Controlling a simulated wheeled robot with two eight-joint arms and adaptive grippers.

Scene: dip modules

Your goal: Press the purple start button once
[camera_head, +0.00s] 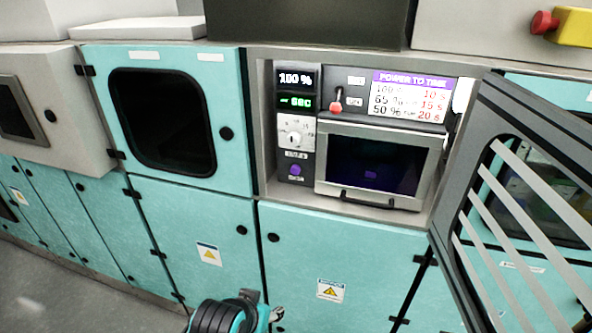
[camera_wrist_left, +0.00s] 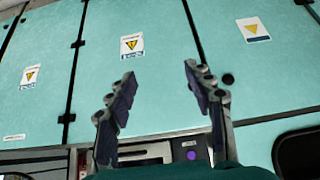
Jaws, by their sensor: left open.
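The purple start button (camera_head: 295,170) is a small round knob low on the dark control panel (camera_head: 296,110), left of the machine's dark-windowed door (camera_head: 375,163). It also shows near the bottom of the left wrist view (camera_wrist_left: 191,155), past the finger bases. My left gripper (camera_head: 277,313) is only partly visible at the bottom of the head view, well below the button and in front of the lower cabinets. In the left wrist view its two fingers (camera_wrist_left: 160,86) are spread apart with nothing between them. My right gripper is not in view.
The panel displays read 100 % and a dim SEC line. A knob (camera_head: 293,138) sits above the button, and a red-tipped lever (camera_head: 337,103) stands to its right. A grey slatted door (camera_head: 520,210) stands open at the right. Teal cabinets (camera_head: 190,235) line the wall.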

